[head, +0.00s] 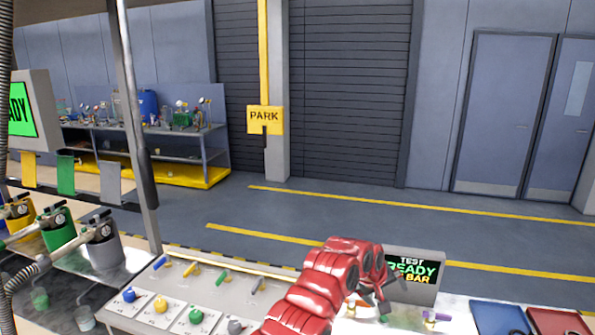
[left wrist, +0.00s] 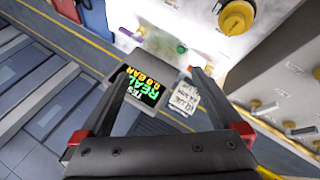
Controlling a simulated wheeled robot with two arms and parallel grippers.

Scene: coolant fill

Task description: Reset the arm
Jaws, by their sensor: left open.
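My left arm is red and comes up from the bottom of the head view. Its gripper (head: 382,300) is in front of the test display (head: 412,272), which reads TEST READY and BAR. In the left wrist view the gripper (left wrist: 166,74) is open, its two dark fingers spread wide with nothing between them that they touch. The display (left wrist: 143,90) shows beyond the fingers, beside a small white label (left wrist: 185,100). My right gripper is in neither view.
A panel with coloured knobs (head: 160,303) lies left of the arm. Coloured containers (head: 60,233) stand farther left. Blue (head: 500,317) and red trays (head: 556,320) are at right. A PARK sign (head: 265,120) hangs behind. The floor beyond is clear.

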